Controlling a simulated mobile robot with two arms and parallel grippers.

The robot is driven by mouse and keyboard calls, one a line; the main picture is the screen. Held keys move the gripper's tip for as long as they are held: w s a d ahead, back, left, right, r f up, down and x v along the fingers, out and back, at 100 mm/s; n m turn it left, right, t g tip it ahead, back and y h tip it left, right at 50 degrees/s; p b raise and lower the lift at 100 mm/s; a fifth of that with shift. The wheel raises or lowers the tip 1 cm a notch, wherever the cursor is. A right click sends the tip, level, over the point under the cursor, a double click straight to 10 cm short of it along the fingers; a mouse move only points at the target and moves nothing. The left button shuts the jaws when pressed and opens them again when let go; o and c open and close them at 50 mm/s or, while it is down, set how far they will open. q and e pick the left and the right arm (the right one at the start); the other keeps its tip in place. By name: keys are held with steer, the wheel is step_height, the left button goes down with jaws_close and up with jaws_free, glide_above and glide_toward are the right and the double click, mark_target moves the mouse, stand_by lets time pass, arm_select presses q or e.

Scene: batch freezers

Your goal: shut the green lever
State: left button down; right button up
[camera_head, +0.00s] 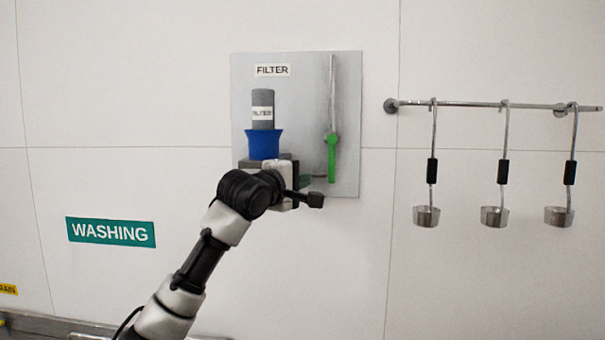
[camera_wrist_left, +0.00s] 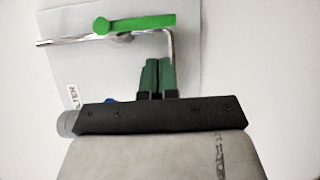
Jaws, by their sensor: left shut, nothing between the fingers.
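The green lever (camera_head: 332,160) hangs straight down from a valve on a thin metal pipe (camera_head: 332,90), on a grey panel marked FILTER. In the left wrist view the lever (camera_wrist_left: 145,22) lies across the top, parallel to the pipe (camera_wrist_left: 75,39). My left gripper (camera_head: 307,181) is just left of the lever's lower part in the head view. Its green fingers (camera_wrist_left: 157,76) are together and empty, and the wrist view shows a gap between their tips and the lever. My right gripper is not in view.
A grey filter cylinder (camera_head: 263,103) sits in a blue cup (camera_head: 264,144) on the panel (camera_head: 300,90), above my left wrist. Several ladles hang from a rail (camera_head: 460,104) to the right. A WASHING sign (camera_head: 111,232) is at left. The wall between panel and ladles is clear.

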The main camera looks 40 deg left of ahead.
mark_target(332, 158)
arm_select(q)
steer(key=w+p, duration=0.4)
steer(key=w, duration=0.3)
steer(key=shift+w, duration=0.3)
